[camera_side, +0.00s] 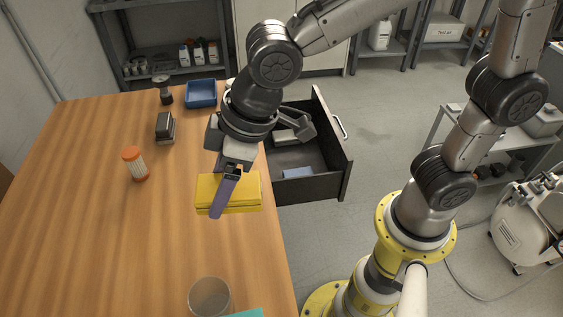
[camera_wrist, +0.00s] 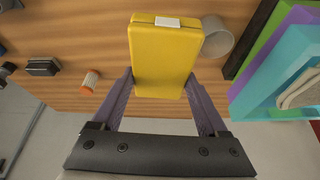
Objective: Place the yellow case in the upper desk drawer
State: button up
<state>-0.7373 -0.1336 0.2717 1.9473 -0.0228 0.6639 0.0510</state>
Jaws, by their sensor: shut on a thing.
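The yellow case (camera_side: 243,193) is a flat box near the right edge of the wooden desk in the side view. My gripper (camera_side: 226,192) is shut on it, with a purple finger across its near face. In the wrist view the yellow case (camera_wrist: 165,58) sits between the two purple fingers of my gripper (camera_wrist: 163,92). Whether the case touches the desk is hard to tell. The upper desk drawer (camera_side: 345,150) is pulled open beyond the desk's right edge. It holds a light-blue item (camera_side: 298,173) and a grey item (camera_side: 288,137); my arm hides part of it.
On the desk (camera_side: 90,220) are an orange-capped bottle (camera_side: 135,164), a dark stapler-like block (camera_side: 165,128), a blue tray (camera_side: 201,94), a dark stamp-like object (camera_side: 163,91) and a clear cup (camera_side: 210,298). A teal thing (camera_side: 247,314) shows at the bottom edge. The desk's middle is clear.

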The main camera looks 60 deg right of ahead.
jog(key=w+d+m+t+h, duration=0.1)
jog(key=w+d+m+h, duration=0.2)
jog(key=w+d+m, duration=0.65)
jog(key=m+g+h, duration=0.3)
jog(key=m+g, duration=0.4)
jog(key=m, duration=1.8)
send_over(308, 157)
jog(key=w+a, duration=0.1)
jog(key=a, duration=0.1)
jog(key=shift+m+g, duration=0.35)
jog(key=shift+g, duration=0.05)
jog(key=f, duration=2.6)
jog(key=d+f, duration=0.1)
jog(key=f, duration=1.2)
jog(key=shift+w+f, duration=0.1)
jog(key=shift+f, duration=0.05)
jog(key=shift+f, duration=0.1)
